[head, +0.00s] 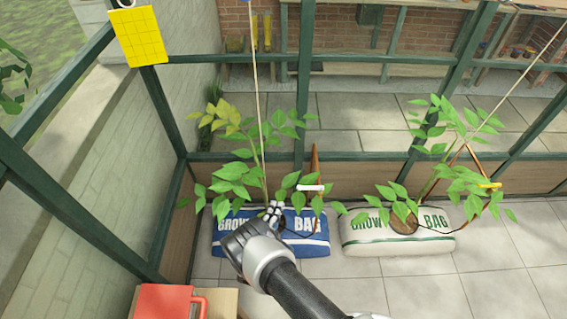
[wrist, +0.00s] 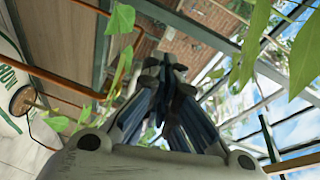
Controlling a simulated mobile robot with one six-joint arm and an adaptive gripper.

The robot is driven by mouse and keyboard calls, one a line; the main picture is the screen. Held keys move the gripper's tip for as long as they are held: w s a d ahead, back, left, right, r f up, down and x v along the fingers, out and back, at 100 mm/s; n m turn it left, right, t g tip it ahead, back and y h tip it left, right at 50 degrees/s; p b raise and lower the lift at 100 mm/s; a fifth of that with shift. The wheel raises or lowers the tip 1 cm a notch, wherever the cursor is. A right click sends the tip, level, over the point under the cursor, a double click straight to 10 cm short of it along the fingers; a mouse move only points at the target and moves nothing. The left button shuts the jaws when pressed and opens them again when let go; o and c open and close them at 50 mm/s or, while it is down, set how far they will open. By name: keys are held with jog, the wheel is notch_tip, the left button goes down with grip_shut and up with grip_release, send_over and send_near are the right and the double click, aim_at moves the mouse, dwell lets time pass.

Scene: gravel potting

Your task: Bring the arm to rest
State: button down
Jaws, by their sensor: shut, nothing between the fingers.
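My gripper (head: 272,212) is in front of the blue grow bag (head: 312,246) at the middle of the head view, among the lower leaves of its plant. Its fingers are together with nothing between them. In the wrist view the gripper (wrist: 165,65) points up past leaves (wrist: 303,70) towards the glazed frame. My arm comes up from the bottom edge of the head view and covers part of the blue bag. I cannot tell whether the gripper touches any leaves.
A white grow bag (head: 370,243) with a plant stands to the right. Strings rise from the plants. A red container (head: 163,302) sits on a box at lower left. A yellow card (head: 138,36) hangs at upper left. The paved floor (head: 500,295) at lower right is clear.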

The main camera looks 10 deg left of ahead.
jog(key=w+a+r+n+g+y, duration=0.1)
jog(key=w+a+r+n+g, duration=0.1)
jog(key=w+r, duration=0.65)
jog(key=w+a+r+n+g+y, duration=0.15)
jog(key=w+r, duration=0.35)
jog(key=r, duration=0.7)
jog(key=s+d+r+n+g+y, duration=0.1)
jog(key=d+r+n+g, duration=0.15)
jog(key=r, duration=0.65)
jog(key=s+d+r+n+g+y, duration=0.1)
jog(key=s+d+r+n+y, duration=0.15)
jog(key=r, duration=0.65)
jog(key=s+d+r+n+g+h, duration=0.1)
jog(key=s+d+r+n, duration=0.1)
jog(key=s+d+r, duration=0.5)
jog(key=s+d+r+n+g, duration=0.1)
jog(key=s+d+r+n, duration=0.25)
jog(key=s+d, duration=0.4)
jog(key=s+d+n+g+h, duration=0.1)
jog(key=s+d, duration=0.3)
jog(key=s, duration=0.8)
jog(key=s+d+n+g+h, duration=0.1)
jog(key=s+d, duration=0.4)
jog(key=s, duration=0.7)
jog(key=shift+s+d+f+n+g+h, duration=0.2)
jog(key=shift+s+f+n+g+h, duration=0.15)
jog(key=shift+n+g, duration=0.4)
